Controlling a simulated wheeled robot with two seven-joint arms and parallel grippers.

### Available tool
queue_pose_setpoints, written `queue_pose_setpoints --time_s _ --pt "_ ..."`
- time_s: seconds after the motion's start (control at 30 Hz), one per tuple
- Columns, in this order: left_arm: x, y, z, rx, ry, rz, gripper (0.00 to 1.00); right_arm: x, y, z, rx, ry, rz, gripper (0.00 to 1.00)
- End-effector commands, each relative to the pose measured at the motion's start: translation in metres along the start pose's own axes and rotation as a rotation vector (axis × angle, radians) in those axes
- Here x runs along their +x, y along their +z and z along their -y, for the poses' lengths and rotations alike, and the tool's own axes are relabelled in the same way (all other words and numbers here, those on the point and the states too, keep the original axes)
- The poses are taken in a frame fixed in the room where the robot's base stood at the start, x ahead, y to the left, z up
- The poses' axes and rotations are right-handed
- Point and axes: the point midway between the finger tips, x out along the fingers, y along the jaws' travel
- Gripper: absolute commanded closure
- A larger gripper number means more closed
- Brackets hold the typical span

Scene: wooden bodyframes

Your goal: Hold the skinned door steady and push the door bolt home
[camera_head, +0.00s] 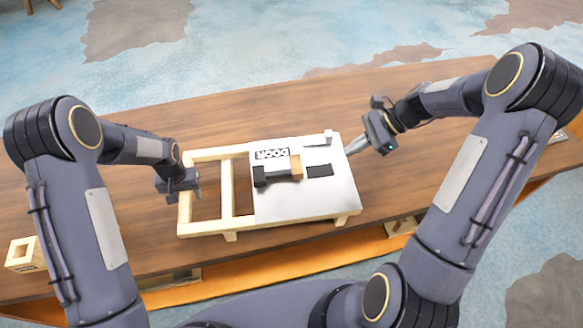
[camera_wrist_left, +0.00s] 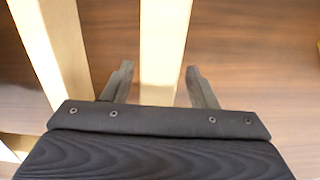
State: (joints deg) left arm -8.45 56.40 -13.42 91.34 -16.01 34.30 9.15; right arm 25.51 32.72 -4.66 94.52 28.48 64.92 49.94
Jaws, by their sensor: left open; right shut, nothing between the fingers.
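The skinned door (camera_head: 285,207) lies flat on the table, a pale wooden frame with a light grey panel over its right part and open bays at the left. My left gripper (camera_head: 180,197) is at the frame's left end. In the left wrist view its open fingers (camera_wrist_left: 160,85) stand on either side of a pale rail (camera_wrist_left: 163,45), with gaps on both sides. My right gripper (camera_head: 350,151) is shut and empty, beside the panel's upper right edge.
The brown wooden table (camera_head: 290,110) is clear behind the door. A small pale wooden box (camera_head: 25,254) stands at the table's left front. A dark rectangle (camera_head: 320,171) and a small light block (camera_head: 318,139) are on the panel.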

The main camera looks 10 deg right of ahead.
Motion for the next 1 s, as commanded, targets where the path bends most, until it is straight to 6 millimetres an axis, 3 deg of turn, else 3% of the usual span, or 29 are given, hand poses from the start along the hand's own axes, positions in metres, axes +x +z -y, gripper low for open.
queue_pose_setpoints --time_s 0.17,0.27,0.7,1.0 --pt "-0.004 0.000 -0.001 0.001 0.001 0.000 0.47 0.000 0.000 0.000 0.000 0.000 0.000 1.00" --pt "-0.015 -0.001 -0.001 0.001 0.001 -0.003 0.47 0.000 0.000 0.000 0.000 0.000 0.000 1.00" --pt "-0.102 -0.001 0.000 0.000 0.001 -0.004 0.47 0.000 0.000 0.000 0.000 0.000 0.000 1.00" --pt "-0.120 0.000 0.000 0.000 0.000 0.001 0.47 0.000 0.000 0.000 0.000 0.000 0.000 1.00"
